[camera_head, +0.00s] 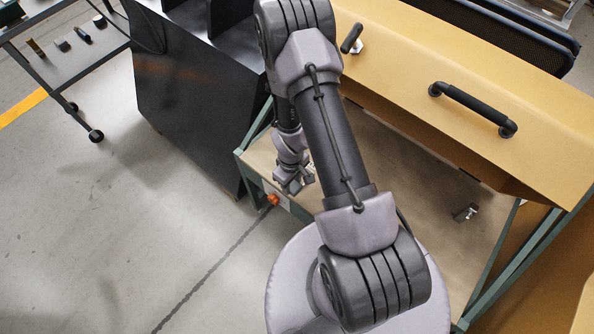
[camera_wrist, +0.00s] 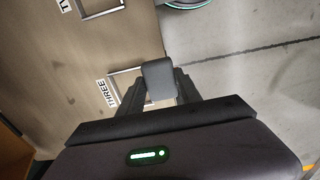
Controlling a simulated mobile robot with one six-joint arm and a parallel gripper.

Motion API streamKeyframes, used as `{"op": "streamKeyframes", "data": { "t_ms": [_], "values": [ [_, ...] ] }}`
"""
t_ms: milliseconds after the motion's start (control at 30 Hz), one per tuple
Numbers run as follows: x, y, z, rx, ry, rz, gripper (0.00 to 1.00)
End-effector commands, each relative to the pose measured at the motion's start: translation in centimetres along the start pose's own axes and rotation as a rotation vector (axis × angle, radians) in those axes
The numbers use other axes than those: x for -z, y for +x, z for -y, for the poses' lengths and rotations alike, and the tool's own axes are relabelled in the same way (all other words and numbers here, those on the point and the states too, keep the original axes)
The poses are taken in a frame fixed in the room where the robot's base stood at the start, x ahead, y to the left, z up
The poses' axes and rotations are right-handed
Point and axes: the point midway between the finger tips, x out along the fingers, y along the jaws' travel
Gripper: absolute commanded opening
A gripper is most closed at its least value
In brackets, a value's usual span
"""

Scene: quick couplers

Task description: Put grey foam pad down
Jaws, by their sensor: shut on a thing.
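In the wrist view, the grey foam pad (camera_wrist: 158,76) is a small dark grey block between the two fingers of my gripper (camera_wrist: 159,88). My gripper is shut on it. In the head view my gripper (camera_head: 296,184) is over the left end of the tabletop (camera_head: 385,165), partly behind my arm. The pad cannot be made out there.
Another outline (camera_wrist: 100,8) with a partly cut-off label lies at the wrist view's top. In the head view, a yellow housing (camera_head: 460,75) with black handles rises behind the table. A small metal bracket (camera_head: 466,213) stands at right. A dark cabinet (camera_head: 190,90) is left of the table.

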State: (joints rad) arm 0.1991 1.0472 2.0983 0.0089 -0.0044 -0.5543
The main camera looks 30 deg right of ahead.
Motion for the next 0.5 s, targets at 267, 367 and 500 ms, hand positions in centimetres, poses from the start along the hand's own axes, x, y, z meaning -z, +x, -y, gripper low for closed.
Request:
{"op": "streamKeyframes", "data": {
  "t_ms": [267, 367, 500],
  "values": [
    [3.2, 0.9, -6.6, -0.002, 0.001, -0.001, 0.0],
    [3.4, 1.6, -7.0, 0.0, -0.001, 0.002, 0.0],
    [3.3, 4.4, -7.0, 0.0, -0.002, 0.002, 0.0]
  ]
}}
